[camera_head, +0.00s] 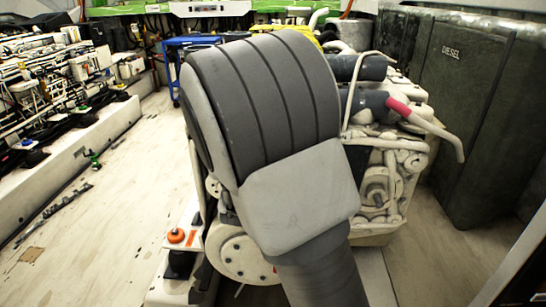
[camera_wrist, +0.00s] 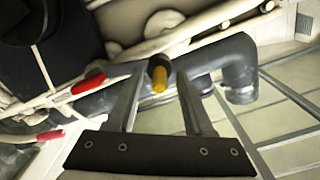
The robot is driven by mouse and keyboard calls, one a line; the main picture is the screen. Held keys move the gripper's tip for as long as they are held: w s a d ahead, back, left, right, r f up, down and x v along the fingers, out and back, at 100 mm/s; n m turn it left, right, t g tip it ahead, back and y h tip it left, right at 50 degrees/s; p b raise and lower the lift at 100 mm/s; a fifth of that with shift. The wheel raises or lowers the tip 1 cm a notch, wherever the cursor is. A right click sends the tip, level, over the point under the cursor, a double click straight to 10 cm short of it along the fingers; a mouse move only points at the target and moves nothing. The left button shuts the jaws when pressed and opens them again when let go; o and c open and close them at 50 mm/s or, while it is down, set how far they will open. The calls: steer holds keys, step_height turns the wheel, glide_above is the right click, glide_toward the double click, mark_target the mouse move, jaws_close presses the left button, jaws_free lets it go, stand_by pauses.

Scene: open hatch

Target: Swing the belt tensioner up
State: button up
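My gripper (camera_wrist: 160,72) is open in the wrist view, its two fingers pointing up and away. A dark rod with a yellow end (camera_wrist: 160,82) shows between the fingertips, with gaps on both sides; I cannot tell how far beyond them it is. An engine (camera_head: 385,185) stands behind my arm in the head view. A pale bent lever with a red sleeve (camera_head: 398,106) sticks out at its upper right. Two red grips (camera_wrist: 88,83) (camera_wrist: 50,135) show at left in the wrist view. I cannot tell which part is the belt tensioner. My arm hides my gripper in the head view.
A dark pipe elbow (camera_wrist: 238,65) lies just right of the fingers. A large dark diesel tank (camera_head: 485,110) stands right of the engine. A blue cart (camera_head: 185,55) stands behind. Equipment racks (camera_head: 60,85) line the left; the floor between is largely clear.

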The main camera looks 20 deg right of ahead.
stand_by(0.4)
steer(key=v, duration=0.9)
stand_by(0.4)
